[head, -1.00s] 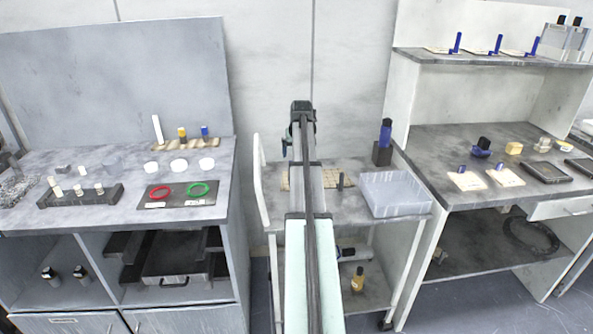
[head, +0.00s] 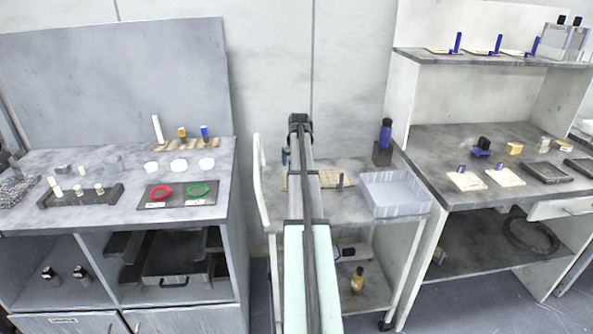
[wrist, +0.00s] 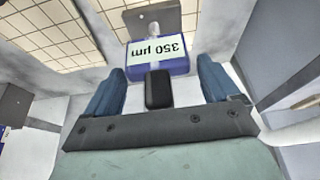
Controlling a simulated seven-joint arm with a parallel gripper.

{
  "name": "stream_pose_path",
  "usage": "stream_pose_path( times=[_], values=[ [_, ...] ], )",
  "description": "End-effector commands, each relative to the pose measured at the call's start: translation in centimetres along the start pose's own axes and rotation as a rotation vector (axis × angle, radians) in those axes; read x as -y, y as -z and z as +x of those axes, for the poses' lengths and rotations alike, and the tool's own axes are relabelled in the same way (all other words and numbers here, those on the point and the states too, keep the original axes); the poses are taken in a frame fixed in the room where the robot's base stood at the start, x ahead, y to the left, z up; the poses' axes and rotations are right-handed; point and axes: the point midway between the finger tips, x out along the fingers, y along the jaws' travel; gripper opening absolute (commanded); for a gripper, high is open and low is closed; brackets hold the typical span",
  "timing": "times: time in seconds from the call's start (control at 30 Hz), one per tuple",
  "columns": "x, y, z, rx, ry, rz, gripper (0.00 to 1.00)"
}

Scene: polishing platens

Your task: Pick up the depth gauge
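The depth gauge appears in the wrist view as a blue block (wrist: 178,65) with a white label reading "350 µm" upside down. A black knob (wrist: 159,89) faces the camera and a grey metal plate (wrist: 165,17) lies beyond the block. My gripper (wrist: 162,78) is open, with one blue finger on each side of the knob and visible gaps to it. I cannot tell whether the fingertips touch the blue block. In the head view my arm covers most of the gripper, and I cannot make out the gauge under it.
The cart (head: 345,208) holds a tan gridded mat (head: 329,179), a small dark cylinder (head: 341,181), a clear tray (head: 396,191) and a blue bottle (head: 386,133) on a dark block. Benches stand on both sides. A similar blue item with a black top (head: 482,146) sits on the right bench.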

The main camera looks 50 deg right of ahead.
Motion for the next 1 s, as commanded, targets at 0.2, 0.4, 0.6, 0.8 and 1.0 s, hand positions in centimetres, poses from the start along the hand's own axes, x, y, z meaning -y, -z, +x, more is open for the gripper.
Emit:
stream_pose_path(
  times=[0.2,0.4,0.6,0.8,1.0],
  values=[
    [0.0,0.0,0.0,0.0,0.0,0.0,0.67],
    [0.0,0.0,0.0,0.0,0.0,0.0,0.48],
    [0.0,0.0,0.0,0.0,0.0,0.0,0.29],
    [0.0,0.1,-0.2,0.0,0.0,0.0,0.29],
    [0.0,1.0,-2.1,-0.002,0.0,0.0,0.29]
  ],
)
